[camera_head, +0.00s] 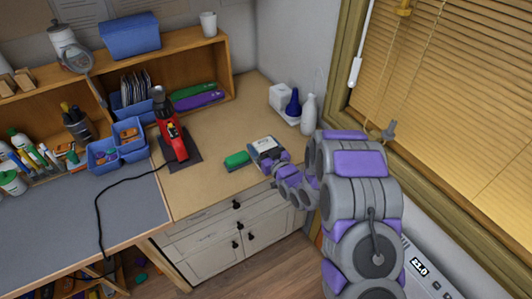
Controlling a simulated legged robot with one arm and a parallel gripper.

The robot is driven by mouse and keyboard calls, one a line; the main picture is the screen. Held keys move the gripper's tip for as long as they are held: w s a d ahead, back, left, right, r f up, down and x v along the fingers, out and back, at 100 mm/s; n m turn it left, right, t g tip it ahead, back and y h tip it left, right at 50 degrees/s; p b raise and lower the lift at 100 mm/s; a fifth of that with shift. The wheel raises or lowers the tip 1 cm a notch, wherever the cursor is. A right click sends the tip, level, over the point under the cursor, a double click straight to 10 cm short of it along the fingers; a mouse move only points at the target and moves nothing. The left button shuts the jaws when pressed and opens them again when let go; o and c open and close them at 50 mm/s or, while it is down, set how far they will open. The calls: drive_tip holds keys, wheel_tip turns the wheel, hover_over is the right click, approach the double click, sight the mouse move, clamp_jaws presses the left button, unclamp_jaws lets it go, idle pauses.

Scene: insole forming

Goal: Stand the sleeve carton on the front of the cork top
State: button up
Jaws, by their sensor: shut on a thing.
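The sleeve carton (263,143) appears as a small pale box with dark markings at the end of my arm, above the front right of the cork top (204,187). My gripper (268,153) is shut on it from the right and near side. The wrist hides the carton's lower part, so I cannot tell whether it touches the top.
A red tool (172,135) stands on a dark base at the left of the cork top. Blue bins (117,150) and a grey mat (70,220) lie left. The middle of the cork top is clear.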

drive_tip(key=f, duration=0.1)
drive_tip(key=a+f, duration=0.1)
drive_tip(key=f+b, duration=0.1)
drive_tip(key=shift+w+a+f, duration=0.2)
drive_tip(key=shift+a+f, duration=0.05)
drive_tip(key=shift+a, duration=0.15)
drive_tip(key=d, duration=0.3)
drive_tip(key=shift+d, duration=0.3)
drive_tip(key=shift+f, duration=0.1)
drive_tip(key=o, duration=1.1)
drive_tip(key=a, duration=0.3)
drive_tip(key=shift+a+f, duration=0.15)
drive_tip(key=shift+f, duration=0.05)
drive_tip(key=d, duration=0.2)
drive_tip(key=s+d, duration=0.1)
drive_tip(key=shift+d+r, duration=0.25)
drive_tip(key=shift+r, duration=0.1)
drive_tip(key=shift+p+v, duration=0.75)
drive_tip(key=shift+v, duration=4.5)
